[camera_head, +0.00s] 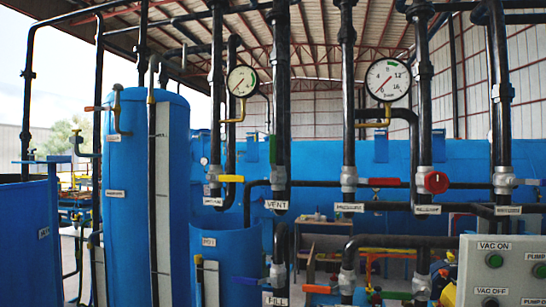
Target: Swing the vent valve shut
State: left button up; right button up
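The vent valve (278,173) is a grey fitting on a thick black vertical pipe (281,90) near the middle of the head view. A white label (276,205) reading VENT hangs just below it. A narrow green strip (272,148) stands upright along the left side of the pipe above the fitting. It looks like the valve's lever in line with the pipe, but it is too small to be sure. Neither of my grippers is in view.
A yellow-levered valve (214,175) is to the left. A red-levered valve (349,178) and a red round handle (436,182) are to the right. Two gauges (242,81) (388,80) hang above. A control panel (500,270) fills the lower right corner.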

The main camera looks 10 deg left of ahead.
aim_at(272, 138)
jog(key=u, duration=0.3)
jog(key=k, duration=0.3)
jog(key=z, duration=0.95)
jog(key=i, duration=1.15)
jog(key=u, duration=0.85)
jog(key=i, duration=0.7)
jog(key=u, duration=0.55)
